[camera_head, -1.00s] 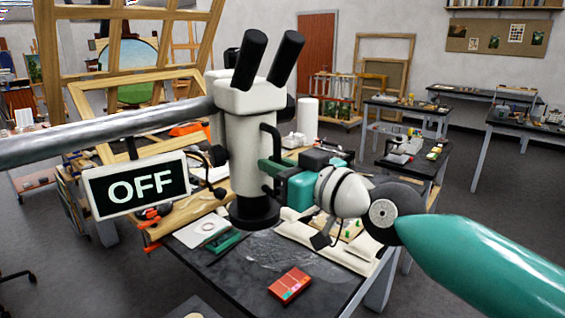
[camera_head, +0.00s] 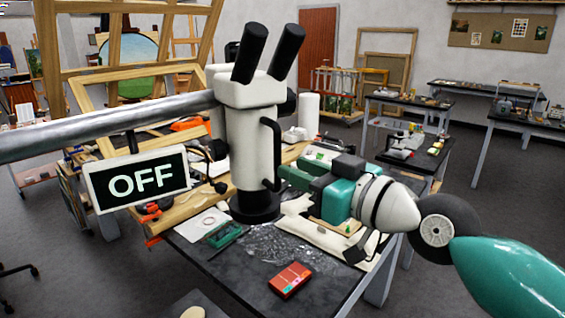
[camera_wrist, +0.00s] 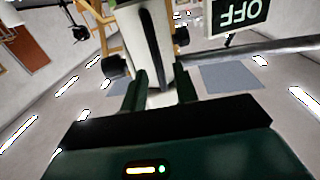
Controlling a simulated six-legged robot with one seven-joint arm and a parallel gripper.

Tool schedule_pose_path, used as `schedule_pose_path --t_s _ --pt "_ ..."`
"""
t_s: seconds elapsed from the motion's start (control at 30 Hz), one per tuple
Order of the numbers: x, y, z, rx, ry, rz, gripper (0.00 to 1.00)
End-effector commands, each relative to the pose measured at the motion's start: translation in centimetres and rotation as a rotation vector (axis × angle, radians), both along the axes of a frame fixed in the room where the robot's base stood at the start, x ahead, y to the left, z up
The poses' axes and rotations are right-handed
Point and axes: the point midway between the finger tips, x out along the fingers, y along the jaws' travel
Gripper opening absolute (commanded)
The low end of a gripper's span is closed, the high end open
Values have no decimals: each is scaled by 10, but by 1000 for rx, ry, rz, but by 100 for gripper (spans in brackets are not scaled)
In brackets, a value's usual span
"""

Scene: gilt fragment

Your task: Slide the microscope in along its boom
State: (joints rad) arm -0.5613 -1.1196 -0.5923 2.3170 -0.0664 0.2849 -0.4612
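The microscope (camera_head: 240,140) has a white upright body, two black eyepieces and a black lower end. It hangs from a thick grey boom (camera_head: 100,128) that runs off to the left. A black handle (camera_head: 277,152) stands on its right side. My gripper (camera_head: 288,176) is just right of the handle, its green fingers pointing at it with a small gap. In the wrist view my gripper (camera_wrist: 161,92) shows two fingers apart, nothing held, with the white microscope body (camera_wrist: 136,40) and dark handle (camera_wrist: 158,45) ahead.
An OFF sign (camera_head: 138,182) hangs below the boom. The dark worktable (camera_head: 235,268) carries a red box (camera_head: 290,280), a green tool (camera_head: 224,235) and a pale cloth. A wooden frame (camera_head: 90,95) stands behind the boom.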

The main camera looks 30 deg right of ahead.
Motion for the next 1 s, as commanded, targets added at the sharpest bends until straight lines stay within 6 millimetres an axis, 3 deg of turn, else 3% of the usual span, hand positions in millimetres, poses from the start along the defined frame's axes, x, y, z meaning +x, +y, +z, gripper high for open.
schedule_pose_path --t_s 0.2,0.4,1.0 --pt "-45 -13 1 2 -5 -2 30" --pt "-70 -19 1 1 -2 0 30" --pt "-75 -20 0 0 0 2 30"
